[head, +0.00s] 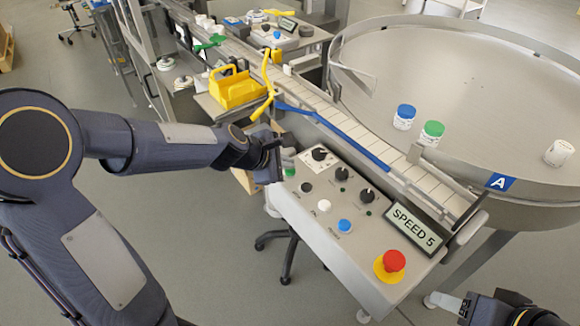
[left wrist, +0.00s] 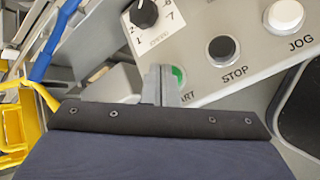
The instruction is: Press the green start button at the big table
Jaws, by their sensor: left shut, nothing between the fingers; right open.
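The control panel (head: 322,222) stands beside the conveyor, in front of the big round table (head: 470,90). The green start button (head: 289,171) is at the panel's far left end, and my left gripper (head: 280,160) is right at it, fingers shut and empty. In the left wrist view the green button (left wrist: 178,76) shows just right of the shut fingertips (left wrist: 160,85), which hide part of it and of its START label. I cannot tell whether the fingertips touch it. My right gripper (head: 468,305) is open at the bottom right, away from the panel.
The panel also has a black stop button (left wrist: 222,48), a white jog button (left wrist: 285,15), a blue button (head: 344,226), a red emergency button (head: 393,261) and a SPEED 5 display (head: 415,229). Several jars stand on the round table.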

